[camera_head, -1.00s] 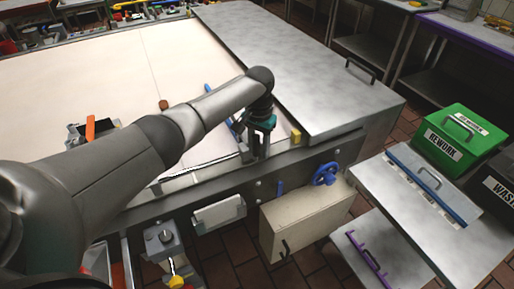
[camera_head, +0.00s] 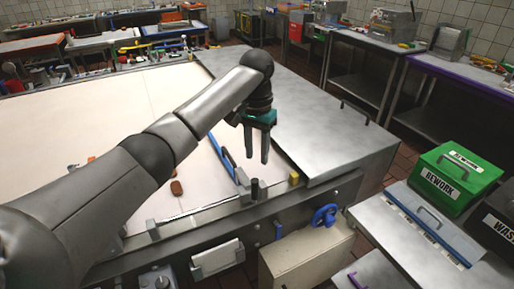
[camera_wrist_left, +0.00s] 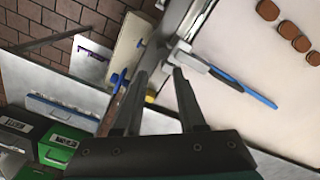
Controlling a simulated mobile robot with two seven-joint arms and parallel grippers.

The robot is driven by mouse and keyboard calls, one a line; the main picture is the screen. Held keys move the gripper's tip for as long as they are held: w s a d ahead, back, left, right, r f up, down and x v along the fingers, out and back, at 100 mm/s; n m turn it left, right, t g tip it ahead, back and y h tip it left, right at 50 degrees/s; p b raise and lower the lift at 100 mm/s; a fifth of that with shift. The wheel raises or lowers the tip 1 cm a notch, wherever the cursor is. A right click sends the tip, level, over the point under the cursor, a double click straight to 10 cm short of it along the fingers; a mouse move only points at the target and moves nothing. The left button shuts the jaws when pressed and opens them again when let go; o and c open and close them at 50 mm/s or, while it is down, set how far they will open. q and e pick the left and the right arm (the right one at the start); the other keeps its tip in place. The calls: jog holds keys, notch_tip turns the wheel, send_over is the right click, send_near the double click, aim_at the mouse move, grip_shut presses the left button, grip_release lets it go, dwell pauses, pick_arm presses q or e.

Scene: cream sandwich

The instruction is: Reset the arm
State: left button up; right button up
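My left arm reaches in from the left in the head view. My left gripper (camera_head: 257,157) points down above the near edge of the cream belt surface (camera_head: 120,130). Its two fingers are apart with nothing between them. The left wrist view also shows the separated, empty fingers (camera_wrist_left: 160,85). A short dark knob (camera_head: 259,189) stands on the rail just below the fingertips, apart from them. My right gripper is in neither view.
A blue-edged bar (camera_head: 222,152) lies on the belt beside the gripper. Several brown biscuits (camera_wrist_left: 302,44) lie on the belt in the wrist view. A steel cover (camera_head: 325,125), a green REWORK box (camera_head: 455,178) and a blue valve handle (camera_head: 324,215) are to the right.

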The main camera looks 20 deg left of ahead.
pick_arm(q)
jog(key=shift+r, duration=0.45)
